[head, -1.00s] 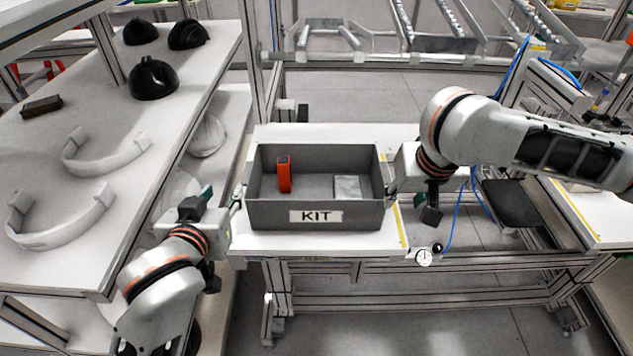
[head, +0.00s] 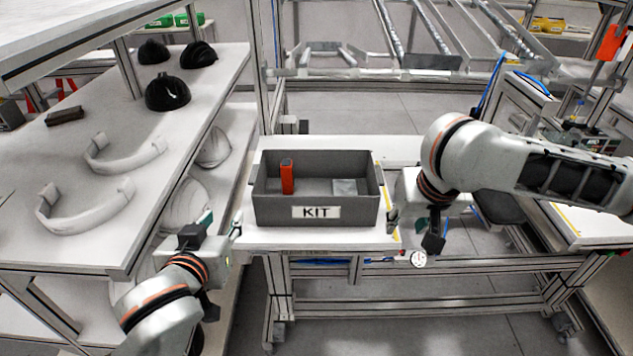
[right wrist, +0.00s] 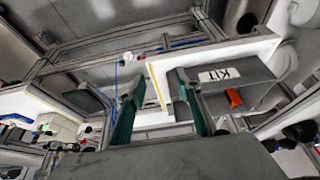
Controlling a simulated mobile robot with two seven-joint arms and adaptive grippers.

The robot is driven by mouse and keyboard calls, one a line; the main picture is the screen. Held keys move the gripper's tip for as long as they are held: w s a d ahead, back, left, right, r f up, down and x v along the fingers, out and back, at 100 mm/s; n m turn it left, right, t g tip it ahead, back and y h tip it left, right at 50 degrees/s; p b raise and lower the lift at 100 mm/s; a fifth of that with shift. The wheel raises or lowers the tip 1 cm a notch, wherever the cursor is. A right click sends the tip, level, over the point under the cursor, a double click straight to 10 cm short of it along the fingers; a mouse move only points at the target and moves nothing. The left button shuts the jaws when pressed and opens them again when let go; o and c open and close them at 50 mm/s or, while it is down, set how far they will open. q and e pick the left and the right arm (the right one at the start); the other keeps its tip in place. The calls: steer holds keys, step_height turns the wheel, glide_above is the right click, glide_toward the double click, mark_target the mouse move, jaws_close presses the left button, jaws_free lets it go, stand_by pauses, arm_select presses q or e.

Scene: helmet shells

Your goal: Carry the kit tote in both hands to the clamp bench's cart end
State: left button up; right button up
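The grey kit tote (head: 315,212), labelled KIT, stands upright on a white bench top (head: 345,243). It holds an upright orange-red item (head: 287,177) and a flat silvery packet (head: 344,187). My left gripper (head: 222,226) is left of the tote, apart from it, and looks open and empty. My right gripper (head: 411,228) is right of the tote, with a small gap to it. In the right wrist view its two teal-padded fingers (right wrist: 157,108) are spread with nothing between them, and the tote (right wrist: 240,75) lies beyond the fingers.
A shelf rack on the left carries dark helmet shells (head: 167,92) and pale curved bands (head: 85,210). A round dial (head: 418,260) sits at the bench's front edge near my right gripper. A yellow line (right wrist: 156,87) marks the bench's edge. Open floor lies behind the bench.

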steer(key=v, duration=1.1)
steer(key=shift+w+r, duration=0.25)
steer(key=shift+w, duration=0.05)
steer(key=shift+a+f, duration=0.1)
